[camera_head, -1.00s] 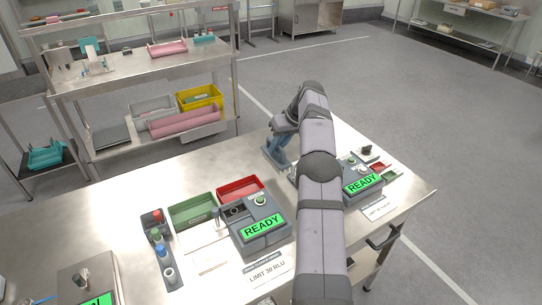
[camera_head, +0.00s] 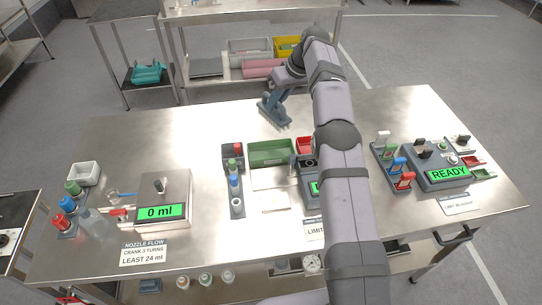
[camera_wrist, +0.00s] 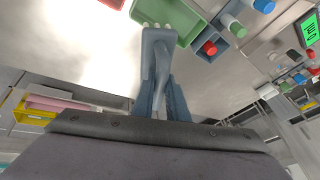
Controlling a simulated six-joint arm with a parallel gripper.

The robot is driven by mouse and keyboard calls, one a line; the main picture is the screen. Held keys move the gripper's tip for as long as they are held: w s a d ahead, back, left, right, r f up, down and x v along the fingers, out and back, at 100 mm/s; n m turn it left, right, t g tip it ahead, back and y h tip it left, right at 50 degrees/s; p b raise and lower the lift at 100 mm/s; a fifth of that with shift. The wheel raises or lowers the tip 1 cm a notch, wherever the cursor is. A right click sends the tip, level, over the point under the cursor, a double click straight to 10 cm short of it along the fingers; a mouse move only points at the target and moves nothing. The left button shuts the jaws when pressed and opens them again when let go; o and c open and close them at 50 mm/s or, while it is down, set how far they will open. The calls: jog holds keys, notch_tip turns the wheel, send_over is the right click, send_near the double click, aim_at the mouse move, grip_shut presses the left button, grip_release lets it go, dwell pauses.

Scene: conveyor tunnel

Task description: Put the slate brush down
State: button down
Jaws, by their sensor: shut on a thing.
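My gripper (camera_head: 272,107) is at the back of the steel table, behind the green tray (camera_head: 270,153). It points down and is shut on the slate brush (camera_wrist: 158,44). In the wrist view my gripper (camera_wrist: 158,97) has its blue-grey fingers around the brush. Pale bristle tufts show at the brush's far end, close to the green tray's edge (camera_wrist: 198,35). In the head view the brush (camera_head: 283,122) is small and similar in colour to the fingers. I cannot tell whether it touches the table.
A red tray (camera_head: 305,144) sits right of the green one, partly behind my arm. A rack of coloured bottles (camera_head: 235,185) stands left of the green tray. The steel table (camera_head: 150,130) is bare to the left of my gripper. A shelf unit (camera_head: 215,89) stands behind.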

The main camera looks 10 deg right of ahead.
jog(key=s+a+n, duration=0.2)
jog(key=s+a, duration=0.2)
jog(key=a, duration=1)
jog(key=d+m+h, duration=0.4)
jog(key=d+m, duration=0.1)
jog(key=m, duration=0.7)
jog(key=d+m+h, duration=0.4)
jog(key=d+m, duration=0.1)
jog(key=m, duration=0.8)
jog(key=shift+s+d+f+g, duration=0.4)
jog(key=shift+s, duration=0.05)
